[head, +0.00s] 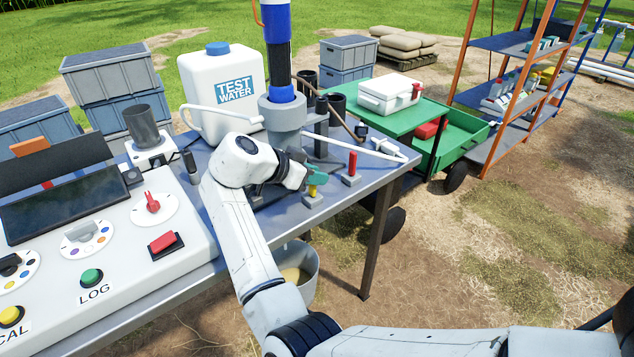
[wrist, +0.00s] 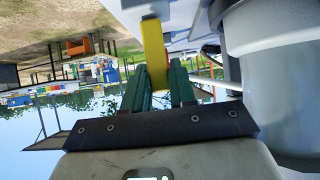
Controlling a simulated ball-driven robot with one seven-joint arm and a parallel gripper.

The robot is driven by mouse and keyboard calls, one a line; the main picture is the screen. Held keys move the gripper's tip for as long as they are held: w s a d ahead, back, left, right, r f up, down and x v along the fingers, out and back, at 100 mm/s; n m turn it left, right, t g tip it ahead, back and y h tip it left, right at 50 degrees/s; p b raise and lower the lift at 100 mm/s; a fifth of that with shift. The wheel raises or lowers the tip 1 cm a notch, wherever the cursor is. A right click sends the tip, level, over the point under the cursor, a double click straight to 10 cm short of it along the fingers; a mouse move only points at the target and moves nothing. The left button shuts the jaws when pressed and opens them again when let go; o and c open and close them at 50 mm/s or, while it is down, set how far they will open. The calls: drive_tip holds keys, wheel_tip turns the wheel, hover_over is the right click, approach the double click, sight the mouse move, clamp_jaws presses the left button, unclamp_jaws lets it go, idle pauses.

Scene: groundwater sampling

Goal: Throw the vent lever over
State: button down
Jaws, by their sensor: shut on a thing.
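A yellow lever (head: 312,190) stands on a small grey block on the table, just right of the foot of the grey column. My gripper (head: 315,178) is at this lever, with its green fingers around the lever's upper part. In the wrist view, the yellow lever (wrist: 153,45) runs between the two green fingers of my gripper (wrist: 160,76), which are shut on it. The lever's gripped end is partly hidden by the fingers. No label shows on it, so I cannot confirm by name that it is the vent lever.
A red lever (head: 352,163) on its own grey base stands close to the right. The grey column (head: 283,118) stands close behind my gripper. A white pipe (head: 375,151) crosses the table's far right part. A control panel (head: 120,225) fills the left.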

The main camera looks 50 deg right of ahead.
drive_tip(key=shift+w+a+h+b, duration=0.1)
drive_tip(key=shift+a+h+b, duration=0.15)
drive_tip(key=shift+h+b, duration=0.15)
idle(0.3)
drive_tip(key=c, duration=1)
unclamp_jaws()
drive_tip(key=shift+r, duration=0.1)
drive_tip(key=shift+r, duration=0.25)
wheel_tip(320, 180, up, 3)
drive_tip(key=shift+f, duration=0.2)
drive_tip(key=s+a+r, duration=0.5)
drive_tip(key=s+r, duration=0.4)
drive_tip(key=s, duration=0.4)
drive_tip(key=shift+r, duration=0.4)
drive_tip(key=shift+s, duration=0.1)
